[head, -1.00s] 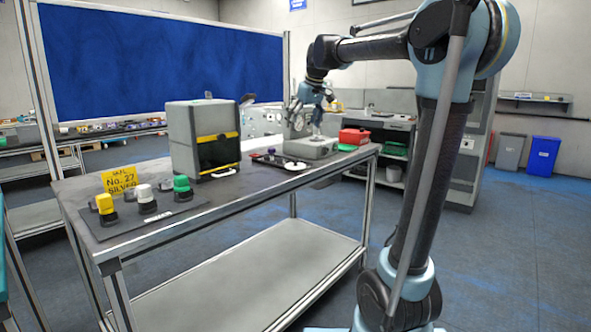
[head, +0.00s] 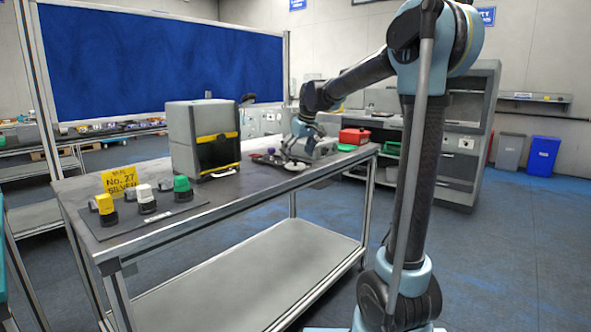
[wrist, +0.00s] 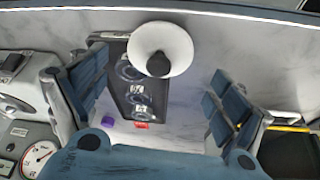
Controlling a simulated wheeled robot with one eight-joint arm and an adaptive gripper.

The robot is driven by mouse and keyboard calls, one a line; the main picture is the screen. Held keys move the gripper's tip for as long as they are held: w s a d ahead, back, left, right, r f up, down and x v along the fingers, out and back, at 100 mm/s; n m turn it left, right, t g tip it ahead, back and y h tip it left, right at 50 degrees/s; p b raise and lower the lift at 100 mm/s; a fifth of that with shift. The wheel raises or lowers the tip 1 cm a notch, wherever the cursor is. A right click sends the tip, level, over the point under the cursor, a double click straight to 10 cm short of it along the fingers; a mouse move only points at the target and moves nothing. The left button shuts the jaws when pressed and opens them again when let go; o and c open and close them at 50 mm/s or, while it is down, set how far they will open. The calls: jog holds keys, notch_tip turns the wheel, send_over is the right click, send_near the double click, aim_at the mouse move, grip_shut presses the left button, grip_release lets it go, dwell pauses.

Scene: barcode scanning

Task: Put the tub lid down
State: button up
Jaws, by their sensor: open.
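The tub lid, a white disc with a dark round knob, lies at the end of a dark tray in the wrist view (wrist: 178,38). In the head view it is a small white shape (head: 296,166) near the front edge of the table. My gripper is open in the wrist view (wrist: 157,70), one finger on each side and nothing between them; the lid shows beyond the fingertips, apart from both fingers. In the head view my gripper (head: 289,152) is low over the table, just behind the lid. I cannot tell its exact height.
The dark tray (wrist: 133,98) has round recesses. A purple item (wrist: 107,120) and a red item (wrist: 141,125) lie near it. A grey device with a gauge (wrist: 38,154) is at the left. A box with a yellow strip (head: 204,138) and a red case (head: 354,136) stand on the table.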

aim_at(296, 160)
jog(key=shift+d+x, duration=0.1)
jog(key=shift+x, duration=0.8)
jog(key=shift+d+x, duration=0.15)
jog(key=shift+x, duration=0.75)
jog(key=shift+s+f, duration=0.1)
jog(key=shift+c, duration=0.6)
jog(key=c, duration=0.9)
